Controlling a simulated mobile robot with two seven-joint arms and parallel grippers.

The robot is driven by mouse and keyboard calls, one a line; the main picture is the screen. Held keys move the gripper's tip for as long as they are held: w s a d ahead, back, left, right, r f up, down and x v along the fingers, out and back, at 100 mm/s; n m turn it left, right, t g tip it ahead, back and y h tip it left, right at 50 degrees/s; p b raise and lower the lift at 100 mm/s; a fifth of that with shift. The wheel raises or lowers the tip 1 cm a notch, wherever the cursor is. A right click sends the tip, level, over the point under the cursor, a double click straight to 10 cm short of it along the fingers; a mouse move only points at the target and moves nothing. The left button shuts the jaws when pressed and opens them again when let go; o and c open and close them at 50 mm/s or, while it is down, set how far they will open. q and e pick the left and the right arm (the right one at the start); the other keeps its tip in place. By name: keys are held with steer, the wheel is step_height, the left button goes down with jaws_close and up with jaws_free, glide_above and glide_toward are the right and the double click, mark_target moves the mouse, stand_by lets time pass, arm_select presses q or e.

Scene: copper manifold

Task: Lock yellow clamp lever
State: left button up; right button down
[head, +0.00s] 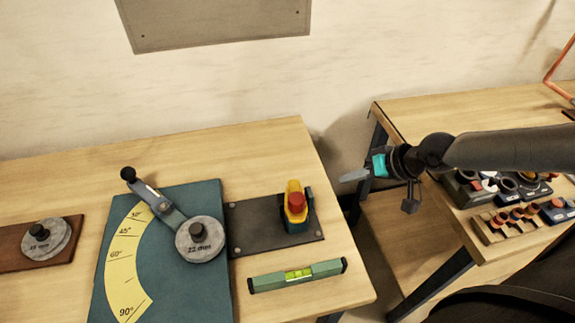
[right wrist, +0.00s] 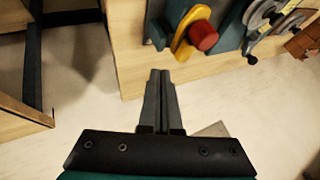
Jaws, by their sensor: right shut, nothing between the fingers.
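The yellow clamp lever (head: 294,187) with its red knob (head: 296,202) sits on a teal clamp body (head: 298,223) on a dark plate (head: 252,239), at the right part of the left bench. In the right wrist view the yellow lever (right wrist: 181,50) and red knob (right wrist: 203,36) are beyond my fingertips, at the top. My right gripper (head: 345,178) is shut and empty, to the right of the clamp and apart from it, over the gap between the benches. It also shows in the right wrist view (right wrist: 160,75). My left gripper is not in view.
A teal bending plate (head: 165,280) with a yellow angle scale and a black-knobbed arm lies left of the clamp. A green level (head: 297,274) lies in front of it. The right bench (head: 430,110) holds several fittings and a wooden rack (head: 490,232).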

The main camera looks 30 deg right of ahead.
mark_target(296, 186)
steer(key=x, duration=0.3)
steer(key=a+x, duration=0.1)
steer(key=x, duration=0.3)
steer(key=a+r+x, duration=0.1)
steer(key=x, duration=0.2)
steer(key=shift+w+a+f, duration=0.2)
steer(key=shift+a, duration=0.1)
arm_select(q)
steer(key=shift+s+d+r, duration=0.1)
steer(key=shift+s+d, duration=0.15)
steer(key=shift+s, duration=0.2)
arm_select(e)
steer(key=shift+w+a, duration=0.15)
steer(key=shift+a, duration=0.3)
steer(key=shift+w+a+r+p, duration=0.25)
steer(key=shift+w+a+p, duration=0.3)
steer(key=shift+p, duration=0.45)
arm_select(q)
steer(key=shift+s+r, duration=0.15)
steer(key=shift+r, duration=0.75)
arm_select(e)
steer(key=shift+a, duration=0.1)
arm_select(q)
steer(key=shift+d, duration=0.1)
